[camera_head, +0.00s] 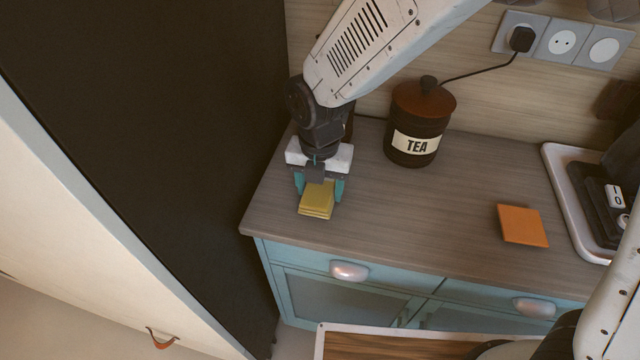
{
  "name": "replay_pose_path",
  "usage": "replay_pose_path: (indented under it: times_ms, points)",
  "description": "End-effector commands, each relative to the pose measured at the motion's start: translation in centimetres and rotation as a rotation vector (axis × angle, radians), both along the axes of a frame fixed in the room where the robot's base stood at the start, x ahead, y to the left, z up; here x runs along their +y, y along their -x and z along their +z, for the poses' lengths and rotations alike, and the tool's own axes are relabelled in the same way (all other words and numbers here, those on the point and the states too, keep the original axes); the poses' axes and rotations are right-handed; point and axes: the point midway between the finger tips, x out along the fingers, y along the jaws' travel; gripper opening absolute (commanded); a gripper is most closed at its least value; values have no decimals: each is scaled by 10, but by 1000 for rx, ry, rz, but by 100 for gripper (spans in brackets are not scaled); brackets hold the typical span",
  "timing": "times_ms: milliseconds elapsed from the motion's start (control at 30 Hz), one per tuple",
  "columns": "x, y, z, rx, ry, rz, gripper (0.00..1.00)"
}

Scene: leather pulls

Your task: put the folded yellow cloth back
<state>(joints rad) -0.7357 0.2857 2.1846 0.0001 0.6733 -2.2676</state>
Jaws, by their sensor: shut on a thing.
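The folded yellow cloth (316,203) is at the left end of the wooden countertop (390,220), near its front edge. My gripper (319,188) points down over it and is shut on it, with a teal finger at each side of the cloth. The cloth's layered front edge shows below the fingers; its back part is hidden by the gripper. I cannot tell whether its underside touches the countertop.
A dark tea canister (417,125) stands behind and right of my gripper. An orange square (522,225) lies farther right, beside a white-rimmed tray (568,190) with a dark device. A tall dark panel (160,130) borders the counter's left. Blue drawers (310,258) are below.

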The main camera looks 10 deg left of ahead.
Motion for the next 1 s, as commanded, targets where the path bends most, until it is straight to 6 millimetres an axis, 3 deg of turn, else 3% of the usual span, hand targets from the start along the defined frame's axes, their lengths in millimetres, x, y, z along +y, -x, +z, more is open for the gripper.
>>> replay_pose_path:
  times_ms: [300, 333, 400, 767, 1000]
  points:
    - [0, 0, -3, -1, -1, 0, 37]
    - [0, 0, -2, -1, -2, 0, 67]
    - [0, 0, -2, -1, -2, 0, 80]
    - [0, -1, 4, -3, -3, 0, 80]
    - [1, -1, 48, -6, -5, 0, 80]
